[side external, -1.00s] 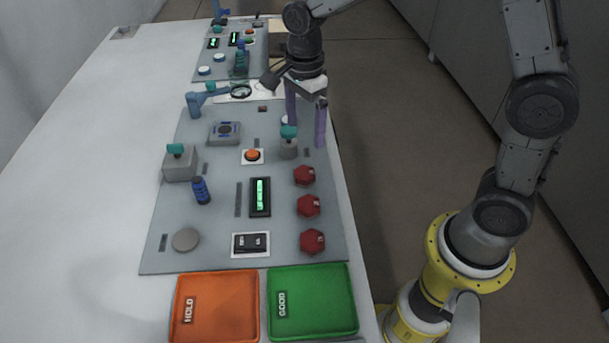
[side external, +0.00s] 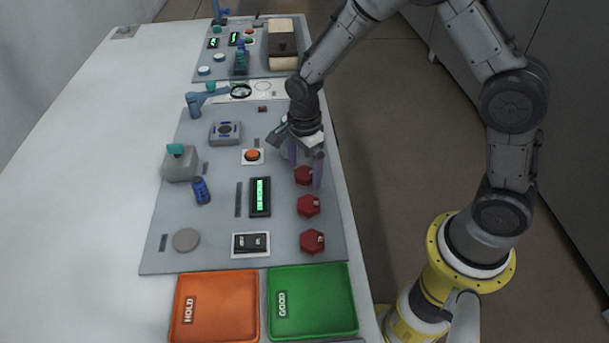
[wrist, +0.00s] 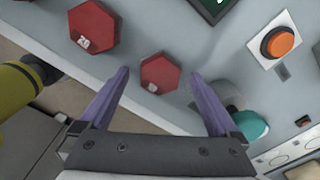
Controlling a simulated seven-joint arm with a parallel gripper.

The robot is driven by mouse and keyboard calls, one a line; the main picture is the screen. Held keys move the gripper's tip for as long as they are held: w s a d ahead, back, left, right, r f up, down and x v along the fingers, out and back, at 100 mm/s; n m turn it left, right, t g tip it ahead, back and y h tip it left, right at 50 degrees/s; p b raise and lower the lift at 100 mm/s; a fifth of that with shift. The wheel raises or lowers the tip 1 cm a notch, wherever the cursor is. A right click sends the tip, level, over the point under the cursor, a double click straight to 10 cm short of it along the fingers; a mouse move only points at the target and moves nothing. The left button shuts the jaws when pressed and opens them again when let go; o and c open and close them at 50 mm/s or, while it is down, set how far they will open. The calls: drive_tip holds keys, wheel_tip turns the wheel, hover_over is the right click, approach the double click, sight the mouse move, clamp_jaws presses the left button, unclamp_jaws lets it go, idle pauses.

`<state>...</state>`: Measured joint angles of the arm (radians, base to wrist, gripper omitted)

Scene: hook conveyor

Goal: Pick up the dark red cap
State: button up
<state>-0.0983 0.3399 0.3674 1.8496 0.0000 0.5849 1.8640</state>
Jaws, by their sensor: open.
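Three dark red hexagonal caps lie in a row along the right side of the grey panel. The far cap (side external: 304,175) is between the two purple fingers of my gripper (side external: 304,176) in the side view. In the wrist view that cap (wrist: 160,73) shows between and just beyond the open fingers (wrist: 168,92), with a gap on each side. The middle cap (side external: 309,205) also shows in the wrist view (wrist: 93,36), left of the fingers. The near cap (side external: 313,241) is closest to the green tray. My gripper is open and holds nothing.
A teal-topped knob (wrist: 250,126) stands close to the right finger in the wrist view. An orange button (side external: 253,155) and a green-lit display (side external: 260,197) are to the left. An orange tray (side external: 215,308) and a green tray (side external: 312,302) lie at the near end.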

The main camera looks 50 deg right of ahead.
drive_tip(key=shift+f, duration=0.3)
drive_tip(key=shift+r, duration=0.1)
clamp_jaws()
